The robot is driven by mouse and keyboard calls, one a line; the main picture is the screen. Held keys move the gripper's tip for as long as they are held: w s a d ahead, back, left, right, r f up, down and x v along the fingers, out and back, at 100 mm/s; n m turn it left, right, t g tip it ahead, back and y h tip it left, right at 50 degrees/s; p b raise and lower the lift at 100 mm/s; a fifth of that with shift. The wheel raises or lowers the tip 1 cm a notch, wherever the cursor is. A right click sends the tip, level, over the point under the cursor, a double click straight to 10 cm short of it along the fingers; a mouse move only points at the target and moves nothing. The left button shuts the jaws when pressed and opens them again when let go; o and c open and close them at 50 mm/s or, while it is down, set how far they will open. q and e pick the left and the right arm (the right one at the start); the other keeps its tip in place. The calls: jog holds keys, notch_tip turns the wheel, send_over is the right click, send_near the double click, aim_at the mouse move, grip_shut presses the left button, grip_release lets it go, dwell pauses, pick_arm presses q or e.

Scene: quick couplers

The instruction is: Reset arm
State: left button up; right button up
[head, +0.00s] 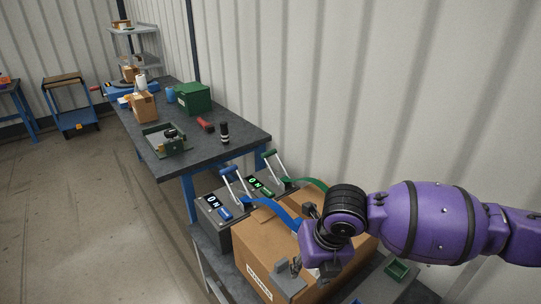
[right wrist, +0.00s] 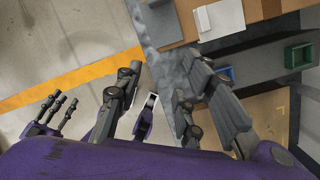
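My right arm comes in from the right in the head view. Its gripper (head: 306,272) hangs over the near edge of a large cardboard box (head: 262,245). In the right wrist view the right gripper's fingers (right wrist: 170,100) are spread apart with nothing seen between them. A smaller set of dark fingers (right wrist: 55,112) shows at the left of that view; it looks like my left gripper, but its opening is unclear. The head view does not show the left gripper. Two grey units with lit "ON" displays, one with a blue hose (head: 272,208) and one with a green hose (head: 312,184), stand behind the box.
A lever handle (head: 232,180) stands up on each unit. A dark workbench (head: 185,150) behind carries a green box (head: 193,97), cardboard boxes and tools. Small green (head: 397,270) and blue bins lie right of the large box.

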jog(key=w+a+r+m+t+y, duration=0.1)
jog(key=w+a+m+t+y, duration=0.2)
jog(key=a+m, duration=0.4)
jog(key=w+a+r+m+t+y, duration=0.1)
jog(key=w+a+m+t+y, duration=0.2)
jog(key=a+m, duration=0.4)
jog(key=s+d+f+m+t+h+p, duration=0.1)
jog(key=s+d+f+m+t+h, duration=0.1)
jog(key=s+d+f+m, duration=0.65)
jog(key=s+d+f+m+t+h, duration=0.1)
jog(key=s+d+f+m+h, duration=0.3)
jog(key=d+f+m, duration=0.7)
pick_arm(q)
jog(key=shift+w+d+r, duration=0.3)
jog(key=shift+w+r, duration=0.5)
jog(key=shift+r, duration=0.05)
pick_arm(e)
jog(key=s+d+f+m+g, duration=0.1)
jog(key=s+d+f, duration=0.1)
jog(key=s, duration=0.7)
jog(key=s+d+f+m+g+h, duration=0.1)
jog(key=s+f, duration=0.4)
jog(key=s, duration=0.5)
jog(key=shift+d+m+g, duration=0.3)
jog(key=shift+d+m, duration=0.45)
jog(key=shift+d, duration=0.5)
